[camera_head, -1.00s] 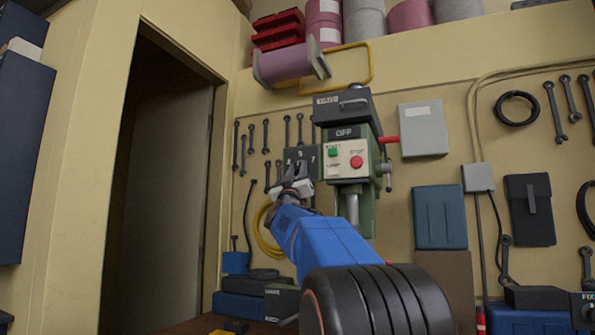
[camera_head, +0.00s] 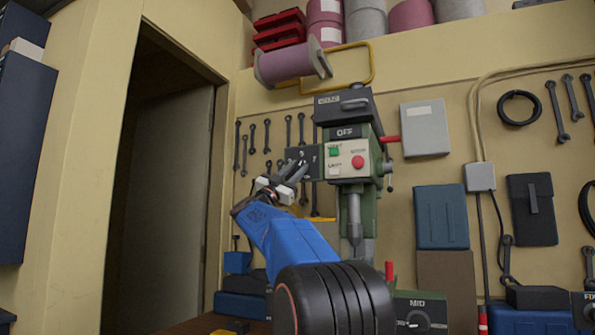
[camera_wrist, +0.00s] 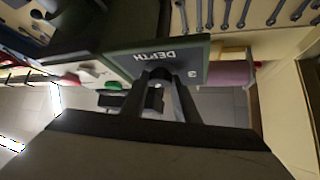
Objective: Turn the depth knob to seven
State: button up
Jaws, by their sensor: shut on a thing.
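A green drill press (camera_head: 352,155) stands against the wall, with an OFF display, a green button and a red button. A dark plate (camera_head: 318,163) juts from its left side. In the wrist view this plate (camera_wrist: 203,52) reads DEPTH upside down, with one digit, seemingly a 3, beside my fingers. My gripper (camera_head: 296,172) is at the plate's front. In the wrist view my gripper (camera_wrist: 160,82) is shut on the depth knob, which my fingers mostly hide. I cannot tell which number the knob points at.
A green box marked MID (camera_head: 420,313), with its own knob, stands low in front. A grey wall box (camera_head: 425,128) and a blue case (camera_head: 440,217) are right of the press. Wrenches hang behind the plate. An open doorway (camera_head: 160,190) is at left.

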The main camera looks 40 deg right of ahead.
jog(key=m+g+y, duration=0.1)
jog(key=m+g, duration=0.1)
jog(key=m+g+y, duration=0.1)
jog(key=m+g, duration=0.1)
jog(key=m, duration=0.1)
jog(key=m+g+y, duration=0.1)
jog(key=m+g, duration=0.1)
jog(key=shift+w+a+r+m, duration=0.15)
jog(key=shift+w+m, duration=0.1)
jog(key=shift+m, duration=0.15)
jog(key=shift+m+g, duration=0.3)
jog(key=o, duration=1.1)
jog(key=shift+c, duration=0.2)
jog(key=v, duration=1.7)
jog(key=shift+a, duration=0.25)
jog(key=shift+r, duration=0.15)
